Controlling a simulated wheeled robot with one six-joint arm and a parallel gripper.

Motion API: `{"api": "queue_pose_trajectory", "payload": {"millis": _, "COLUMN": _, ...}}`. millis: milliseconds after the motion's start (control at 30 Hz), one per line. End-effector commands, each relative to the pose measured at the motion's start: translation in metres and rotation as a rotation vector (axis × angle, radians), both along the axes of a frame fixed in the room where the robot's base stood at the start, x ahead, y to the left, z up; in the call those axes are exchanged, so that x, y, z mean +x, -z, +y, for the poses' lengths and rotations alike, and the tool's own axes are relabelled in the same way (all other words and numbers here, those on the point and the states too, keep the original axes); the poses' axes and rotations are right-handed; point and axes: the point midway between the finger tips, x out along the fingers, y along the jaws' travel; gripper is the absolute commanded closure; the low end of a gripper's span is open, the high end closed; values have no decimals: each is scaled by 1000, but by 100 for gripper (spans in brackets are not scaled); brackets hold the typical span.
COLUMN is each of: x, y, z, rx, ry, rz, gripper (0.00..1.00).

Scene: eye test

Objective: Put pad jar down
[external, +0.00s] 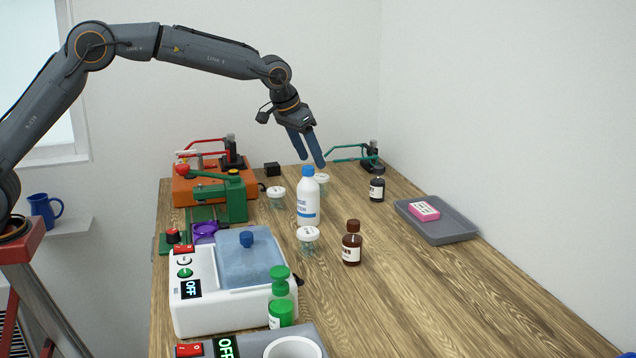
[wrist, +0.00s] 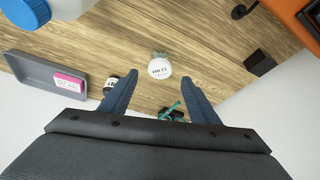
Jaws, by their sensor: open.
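Three small clear jars with white labelled lids stand upright on the wooden table (external: 420,290): one at the front (external: 308,236), one at the left (external: 276,193), and one at the back (external: 323,180), partly hidden by the white bottle. I cannot read which is the pad jar. My gripper (external: 311,162) is open and empty, above the back of the table. In the wrist view, a white-lidded jar (wrist: 159,68) stands on the table beyond and between my open fingertips (wrist: 160,76), apart from them.
A white blue-capped bottle (external: 307,203), a brown bottle (external: 352,246) and a dark bottle (external: 377,187) stand around the jars. A grey tray (external: 452,232) holds a pink box (external: 424,211). Machines fill the left side. The right front is clear.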

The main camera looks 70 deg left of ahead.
Motion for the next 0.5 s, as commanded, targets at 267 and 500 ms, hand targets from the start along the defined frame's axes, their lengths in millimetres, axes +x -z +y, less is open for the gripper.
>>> {"api": "queue_pose_trajectory", "payload": {"millis": 267, "x": -10, "y": -23, "z": -3, "rx": 0, "ry": 0, "rz": 1, "gripper": 44}}
{"api": "queue_pose_trajectory", "payload": {"millis": 500, "x": -11, "y": -24, "z": -3, "rx": 0, "ry": 0, "rz": 1, "gripper": 44}}
